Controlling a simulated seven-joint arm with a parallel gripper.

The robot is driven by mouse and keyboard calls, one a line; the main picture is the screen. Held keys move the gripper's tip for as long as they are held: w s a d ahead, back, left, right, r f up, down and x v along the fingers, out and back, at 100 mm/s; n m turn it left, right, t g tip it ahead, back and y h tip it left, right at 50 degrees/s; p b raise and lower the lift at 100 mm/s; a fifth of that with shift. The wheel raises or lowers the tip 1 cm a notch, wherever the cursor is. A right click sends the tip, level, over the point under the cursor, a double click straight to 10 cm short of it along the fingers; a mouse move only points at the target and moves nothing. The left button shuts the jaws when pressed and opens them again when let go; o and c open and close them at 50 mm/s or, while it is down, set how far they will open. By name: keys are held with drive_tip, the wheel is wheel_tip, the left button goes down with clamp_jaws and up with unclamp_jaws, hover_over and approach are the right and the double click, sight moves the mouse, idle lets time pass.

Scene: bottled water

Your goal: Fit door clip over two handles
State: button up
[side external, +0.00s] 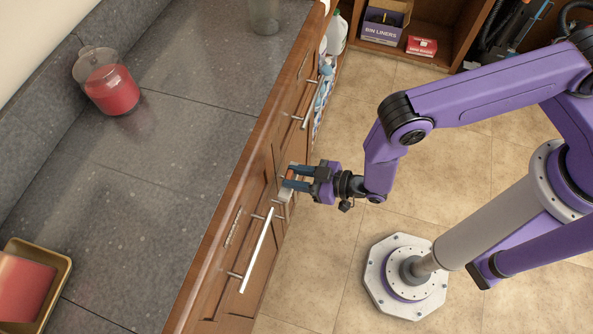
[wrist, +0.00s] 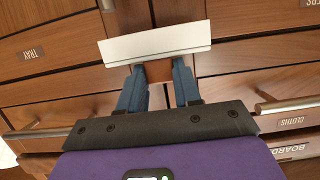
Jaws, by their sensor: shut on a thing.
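My gripper (side external: 297,178) is at the cabinet front below the counter edge. In the wrist view its two blue fingers (wrist: 159,88) are closed on a brown block attached to, or just behind, a white clip (wrist: 155,45). The white clip (side external: 283,195) also shows at the fingertips in the side view, close to the cabinet front. I cannot tell whether it touches any handle. One bar handle (side external: 258,250) is on the cabinet front at lower left of the gripper, another (side external: 310,105) at upper right. In the wrist view, handles show at left (wrist: 38,132) and right (wrist: 288,103). The clip hides what lies directly behind it.
The grey counter (side external: 170,190) carries a red-filled jar (side external: 113,92), a clear glass (side external: 265,15) and a tray (side external: 66,268) with a red block. Bottles (side external: 336,35) and a bin liners box (side external: 384,22) stand by the far cabinet. The tiled floor (side external: 310,270) is mostly clear.

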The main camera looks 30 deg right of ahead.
drive_tip(key=shift+f, duration=0.6)
drive_tip(key=shift+f, duration=1.75)
idle(1.3)
drive_tip(key=o, duration=1.1)
drive_tip(key=shift+s+d, duration=0.1)
drive_tip(key=v, duration=1.1)
drive_tip(key=shift+s+d+r, duration=0.2)
drive_tip(key=shift+r, duration=0.05)
